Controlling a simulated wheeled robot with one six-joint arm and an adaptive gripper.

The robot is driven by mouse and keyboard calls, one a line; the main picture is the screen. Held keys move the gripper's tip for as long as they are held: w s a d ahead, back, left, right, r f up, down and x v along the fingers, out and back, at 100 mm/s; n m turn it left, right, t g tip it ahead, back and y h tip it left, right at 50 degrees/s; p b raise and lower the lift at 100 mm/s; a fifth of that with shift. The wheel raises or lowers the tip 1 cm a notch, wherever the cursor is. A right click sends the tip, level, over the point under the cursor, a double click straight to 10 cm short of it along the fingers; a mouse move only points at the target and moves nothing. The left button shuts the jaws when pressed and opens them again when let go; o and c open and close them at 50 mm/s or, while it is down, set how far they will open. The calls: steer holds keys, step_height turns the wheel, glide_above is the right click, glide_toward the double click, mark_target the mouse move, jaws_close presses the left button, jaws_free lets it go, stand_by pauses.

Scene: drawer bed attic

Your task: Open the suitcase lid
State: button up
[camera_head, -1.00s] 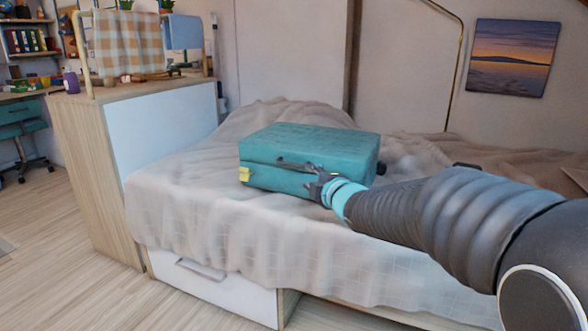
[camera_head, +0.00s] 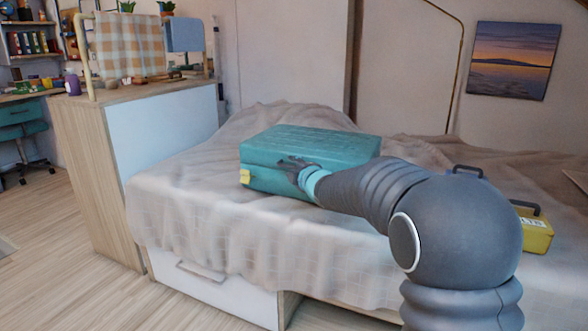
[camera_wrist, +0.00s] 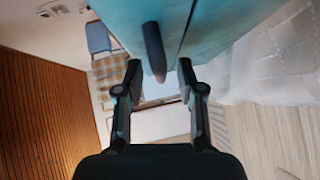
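A teal suitcase (camera_head: 310,145) lies flat on the bed with its lid closed. In the wrist view the suitcase (camera_wrist: 215,12) fills the top, with the seam to the right of the handle (camera_wrist: 154,48). My gripper (camera_wrist: 158,67) is open there, one finger on either side of the handle's end. I cannot tell whether it touches.
The rumpled bed cover (camera_head: 190,205) surrounds the suitcase. A yellow box (camera_head: 535,230) with a dark handle sits on the bed at the right, partly behind my arm. A wooden cabinet (camera_head: 90,170) stands to the left. A white drawer (camera_head: 215,285) is below the bed's front.

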jaws_close()
